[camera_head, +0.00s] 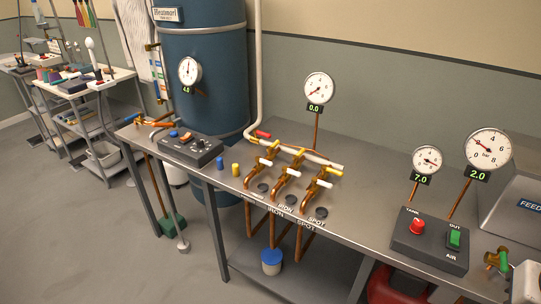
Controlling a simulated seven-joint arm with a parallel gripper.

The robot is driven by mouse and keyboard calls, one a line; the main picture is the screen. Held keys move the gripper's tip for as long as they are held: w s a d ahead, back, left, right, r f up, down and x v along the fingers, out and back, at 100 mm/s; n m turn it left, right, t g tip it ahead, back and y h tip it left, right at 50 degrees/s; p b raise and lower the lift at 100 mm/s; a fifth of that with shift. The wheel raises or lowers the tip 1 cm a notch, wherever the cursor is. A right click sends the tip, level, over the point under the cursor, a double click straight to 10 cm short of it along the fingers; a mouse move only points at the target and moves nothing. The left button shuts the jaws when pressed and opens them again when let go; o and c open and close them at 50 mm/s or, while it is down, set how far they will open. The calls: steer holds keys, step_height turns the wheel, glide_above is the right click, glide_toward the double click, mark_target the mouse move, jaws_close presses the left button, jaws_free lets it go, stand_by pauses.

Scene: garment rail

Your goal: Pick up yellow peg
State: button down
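The yellow peg (236,169) is a small upright cylinder on the steel bench (215,186). It stands to the left of the brass valves, close to the bench's front edge. A similar blue peg (220,163) stands just to its left, with a small gap between them. Nothing covers the yellow peg. I cannot make out my gripper in this view.
A dark control box (190,148) lies left of the pegs. Brass valves (290,173) with white handles stand to their right, under a gauge (318,87). A blue tank (205,75) rises behind.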

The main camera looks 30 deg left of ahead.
stand_by(0.4)
steer(key=c, duration=0.8)
jaws_free()
